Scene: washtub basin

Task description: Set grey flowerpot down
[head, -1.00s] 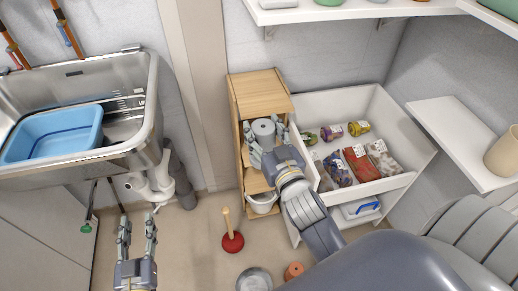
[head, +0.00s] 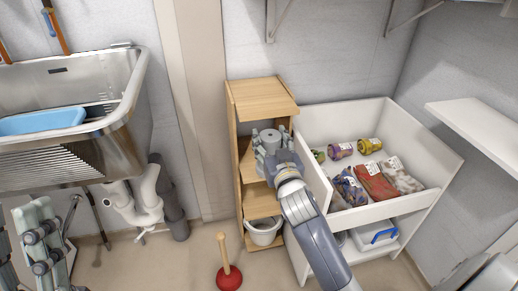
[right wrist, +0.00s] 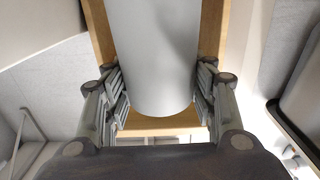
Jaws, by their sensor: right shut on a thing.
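The grey flowerpot (head: 271,135) is in the upper open compartment of the wooden cabinet (head: 262,92). My right gripper (head: 270,148) is shut on the flowerpot from the front, a finger on each side. In the right wrist view the flowerpot (right wrist: 155,55) fills the space between the fingers of my gripper (right wrist: 160,100). Whether its base touches the shelf cannot be told. My left gripper (head: 50,242) is partly in view at the lower left, close to the camera; its fingertips are not clear.
A white drawer (head: 395,200) stands open beside the cabinet with several bags and jars. A white pot (head: 263,232) sits in the lower compartment. A red plunger (head: 229,277) stands on the floor in front. The metal sink (head: 120,120) is at left.

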